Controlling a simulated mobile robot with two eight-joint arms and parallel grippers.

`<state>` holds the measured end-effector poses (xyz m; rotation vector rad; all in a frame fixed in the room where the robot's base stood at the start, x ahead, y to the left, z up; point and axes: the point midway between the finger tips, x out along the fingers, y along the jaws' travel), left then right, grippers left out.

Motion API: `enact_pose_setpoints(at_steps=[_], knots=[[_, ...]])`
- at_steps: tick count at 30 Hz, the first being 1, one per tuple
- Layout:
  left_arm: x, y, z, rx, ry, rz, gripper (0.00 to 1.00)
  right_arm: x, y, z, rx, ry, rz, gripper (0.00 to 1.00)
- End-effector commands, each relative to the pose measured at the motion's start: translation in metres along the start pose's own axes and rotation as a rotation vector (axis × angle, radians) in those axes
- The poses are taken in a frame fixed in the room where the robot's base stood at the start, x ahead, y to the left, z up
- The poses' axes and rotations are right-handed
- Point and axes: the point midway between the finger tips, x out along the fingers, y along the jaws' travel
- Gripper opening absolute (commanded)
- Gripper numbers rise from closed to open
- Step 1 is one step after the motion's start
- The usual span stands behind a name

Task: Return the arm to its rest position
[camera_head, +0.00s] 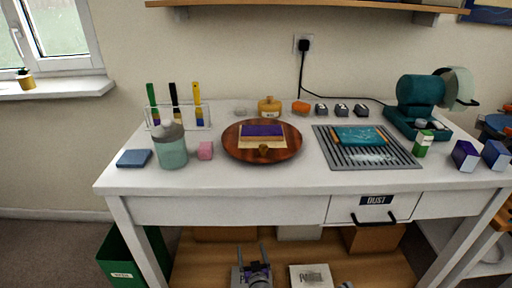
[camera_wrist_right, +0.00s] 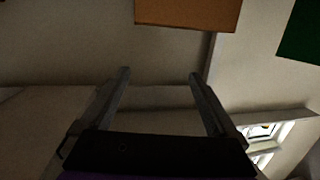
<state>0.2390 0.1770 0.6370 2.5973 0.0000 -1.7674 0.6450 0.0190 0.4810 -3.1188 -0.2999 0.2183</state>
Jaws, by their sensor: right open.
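My right gripper (camera_head: 252,246) is low at the bottom of the head view, in front of the bench's lower shelf and below the tabletop. Its two fingers point up in the picture, apart, with nothing between them. In the right wrist view the gripper (camera_wrist_right: 160,74) also shows two spread, empty fingers. The rest of the right arm is mostly below the head view's edge. My left gripper does not show.
The white bench (camera_head: 250,181) stands above and beyond the gripper. A round wooden board (camera_head: 235,148), a slatted tray (camera_head: 400,154) and a jar (camera_head: 171,153) stand on it. Below are a green bin (camera_head: 118,262) and a wooden shelf (camera_head: 205,262) with boxes.

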Motion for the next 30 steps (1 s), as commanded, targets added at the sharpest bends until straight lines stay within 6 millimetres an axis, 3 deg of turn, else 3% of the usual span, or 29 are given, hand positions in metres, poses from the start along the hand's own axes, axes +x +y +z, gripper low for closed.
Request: enact_pose_setpoints(at_steps=[1, 3, 8, 15, 23, 30], knots=[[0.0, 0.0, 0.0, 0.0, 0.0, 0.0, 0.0, -0.003, 0.005, -0.021, -0.001, -0.028, -0.017, 0.95], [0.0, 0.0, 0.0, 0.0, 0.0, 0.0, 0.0, -0.01, 0.009, -0.043, 0.001, -0.072, -0.044, 0.95], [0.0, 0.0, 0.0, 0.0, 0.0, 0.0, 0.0, -0.037, 0.021, -0.087, 0.006, -0.182, -0.089, 0.95], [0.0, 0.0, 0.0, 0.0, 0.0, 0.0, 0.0, -0.106, 0.043, -0.131, 0.018, -0.372, -0.115, 0.95], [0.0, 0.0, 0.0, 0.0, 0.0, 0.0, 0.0, -0.211, 0.068, -0.147, 0.041, -0.6, -0.083, 0.95], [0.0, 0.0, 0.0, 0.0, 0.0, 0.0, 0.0, -0.322, 0.09, -0.135, 0.07, -0.813, 0.003, 0.95]])
